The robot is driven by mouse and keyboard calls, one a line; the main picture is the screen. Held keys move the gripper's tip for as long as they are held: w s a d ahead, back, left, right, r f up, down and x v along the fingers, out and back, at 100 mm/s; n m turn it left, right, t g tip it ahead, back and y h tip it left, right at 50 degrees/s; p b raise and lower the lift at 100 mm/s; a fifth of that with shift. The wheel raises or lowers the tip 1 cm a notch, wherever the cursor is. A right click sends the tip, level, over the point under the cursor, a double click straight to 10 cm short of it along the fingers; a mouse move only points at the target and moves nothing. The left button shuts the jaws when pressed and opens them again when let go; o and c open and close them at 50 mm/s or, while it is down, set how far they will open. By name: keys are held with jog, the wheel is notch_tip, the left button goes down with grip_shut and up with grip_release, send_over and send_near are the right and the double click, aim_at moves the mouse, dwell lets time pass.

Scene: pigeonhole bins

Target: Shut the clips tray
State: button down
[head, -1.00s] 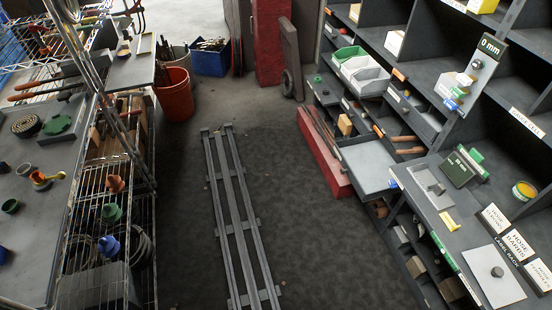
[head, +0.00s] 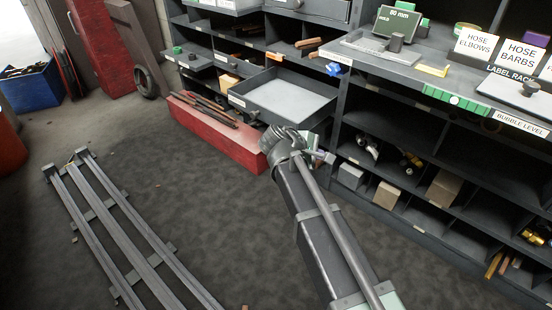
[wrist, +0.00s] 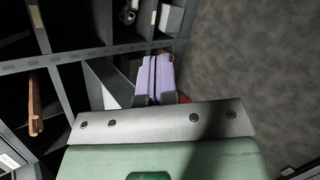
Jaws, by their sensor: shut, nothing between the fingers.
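A dark grey tray with a pale floor (head: 283,101) stands pulled out of the shelf unit in the head view, above a red box. Its front label is too small to read, so I cannot confirm that it is the clips tray. My gripper (wrist: 154,62) shows in the wrist view as two lilac fingers, shut together and empty. In the head view my arm's end is just in front of the tray, at its lower right, with the fingers mostly hidden. I cannot tell whether they touch the tray.
The red box (head: 215,132) lies on the floor under the tray. A smaller tray with a green knob (head: 195,61) sticks out at left. The counter with a label rack (head: 503,66) is at right. A grey floor rail (head: 120,235) lies at left; the floor between is clear.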

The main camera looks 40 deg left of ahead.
jog(key=s+a+f+n+t+y+b, duration=0.15)
jog(key=a+f+n+b, duration=0.25)
jog(key=a, duration=0.4)
jog(key=s+a+f+n+t+b, duration=0.1)
jog(key=a+f+n+t+b, duration=0.25)
jog(key=a, duration=0.45)
jog(key=n+t+y+b, duration=0.1)
jog(key=n+t+y, duration=0.15)
jog(key=n, duration=0.55)
send_near(283, 118)
jog(key=shift+t+h, duration=0.35)
jog(key=shift+h, duration=0.05)
jog(key=w, duration=0.7)
jog(key=shift+w+a+f, duration=0.1)
jog(key=shift+w+f, duration=0.2)
jog(key=shift+f, duration=0.1)
jog(key=shift+w, duration=0.1)
